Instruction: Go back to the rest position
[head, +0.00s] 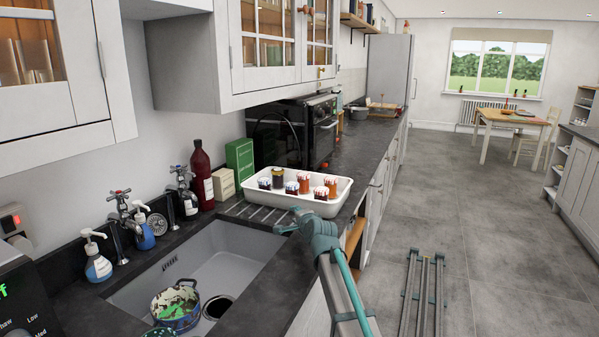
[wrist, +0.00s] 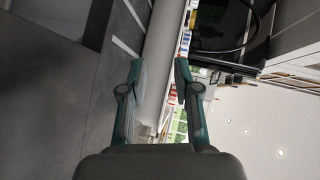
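My gripper (head: 287,229) is low over the counter beside the near edge of a white tray (head: 330,207). In the wrist view my gripper (wrist: 160,72) has its two fingers apart, with a clear gap and nothing held. The pale tray wall (wrist: 158,45) shows in and beyond that gap; I cannot tell whether a finger touches it. Several small jars with dark and orange-red contents stand in the tray, including one orange-red jar (head: 305,183). My arm reaches in from the lower right of the head view.
A sink (head: 225,255) holding a patterned pot (head: 176,305) lies left of my arm. Soap bottles, taps and a red bottle (head: 202,178) stand along the wall. A glazed cabinet (head: 268,48) hangs above. The floor (head: 500,250) at right is largely clear.

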